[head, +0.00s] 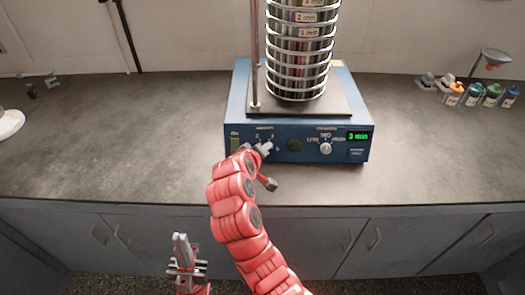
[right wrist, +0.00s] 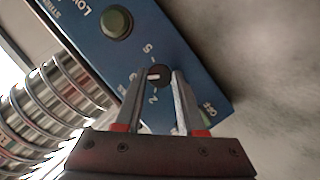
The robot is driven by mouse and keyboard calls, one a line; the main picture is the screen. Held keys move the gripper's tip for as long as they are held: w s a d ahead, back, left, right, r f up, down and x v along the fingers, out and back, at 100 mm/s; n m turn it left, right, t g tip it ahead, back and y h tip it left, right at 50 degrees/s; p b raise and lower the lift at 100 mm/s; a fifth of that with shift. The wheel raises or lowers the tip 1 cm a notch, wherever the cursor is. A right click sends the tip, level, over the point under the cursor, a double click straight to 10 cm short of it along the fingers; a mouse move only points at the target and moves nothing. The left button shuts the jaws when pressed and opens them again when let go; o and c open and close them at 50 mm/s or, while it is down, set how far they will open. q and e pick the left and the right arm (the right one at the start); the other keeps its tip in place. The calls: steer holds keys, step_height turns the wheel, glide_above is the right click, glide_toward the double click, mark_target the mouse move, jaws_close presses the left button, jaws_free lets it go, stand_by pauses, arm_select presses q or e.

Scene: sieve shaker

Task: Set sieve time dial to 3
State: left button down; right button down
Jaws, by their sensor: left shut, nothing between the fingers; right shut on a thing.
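The blue sieve shaker (head: 310,152) stands on the grey counter, and its green display (head: 358,136) reads "3 min". My right gripper (head: 266,147) is at the left part of the shaker's front panel. In the right wrist view its fingers (right wrist: 160,76) are shut on a small dark dial (right wrist: 158,75) with a white mark, with numerals printed around it. In the head view the gripper and arm hide this dial. My left gripper (head: 183,243) is shut and empty, low in front of the cabinets, away from the shaker.
A silver sieve stack (head: 298,60) stands on the shaker beside a metal rod (head: 255,50). A green button (head: 295,145) and a silver knob (head: 326,148) are on the panel. Several small bottles (head: 472,95) stand at the right.

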steer(key=c, duration=0.5)
jaws_free()
steer(key=shift+f, duration=0.1)
steer(key=shift+s, duration=0.1)
steer(key=p+v, duration=0.2)
steer(key=v, duration=1.5)
